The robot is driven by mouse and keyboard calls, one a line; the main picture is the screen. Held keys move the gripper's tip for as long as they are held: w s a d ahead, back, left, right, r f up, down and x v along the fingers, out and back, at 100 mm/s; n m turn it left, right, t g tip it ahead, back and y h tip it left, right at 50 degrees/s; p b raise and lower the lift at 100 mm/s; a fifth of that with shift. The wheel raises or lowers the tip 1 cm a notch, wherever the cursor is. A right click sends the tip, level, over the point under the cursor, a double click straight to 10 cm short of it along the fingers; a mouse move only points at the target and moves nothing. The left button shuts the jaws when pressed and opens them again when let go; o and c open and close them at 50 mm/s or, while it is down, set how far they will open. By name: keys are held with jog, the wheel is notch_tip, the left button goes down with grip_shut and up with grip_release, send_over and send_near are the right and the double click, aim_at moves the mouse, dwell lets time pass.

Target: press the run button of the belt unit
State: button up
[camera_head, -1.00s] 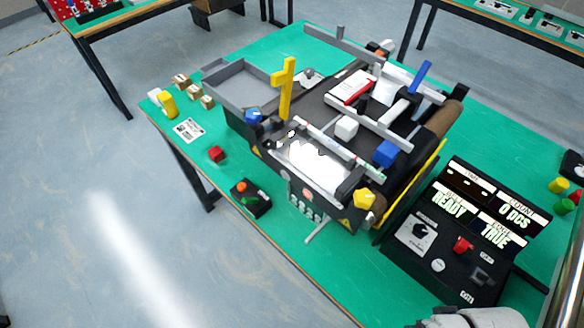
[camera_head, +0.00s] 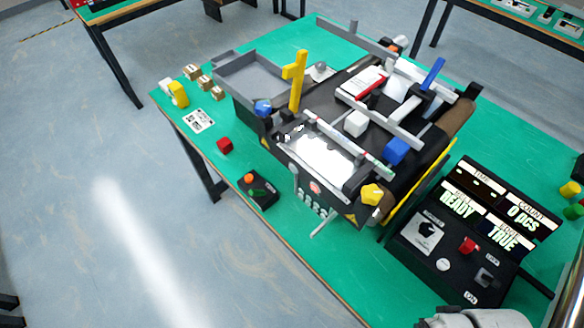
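The belt unit (camera_head: 330,102) stands on the green table, with a dark belt, grey side rails and small blocks on it. A small black button box (camera_head: 258,194) sits at the table's front edge. It has an orange-red button (camera_head: 249,178) and a green patch beside it that is too small to read. A black control panel (camera_head: 418,262) at right shows READY, 0 PCS and TRUE. It carries a dial (camera_head: 423,229), a red control (camera_head: 467,245) and a pale round button (camera_head: 443,264). Which button is labelled run cannot be read. My gripper's fingers are not in view; a pale rounded part shows at the bottom right edge.
A grey tray (camera_head: 222,64) is at the belt unit's far left end. The floor in front is clear.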

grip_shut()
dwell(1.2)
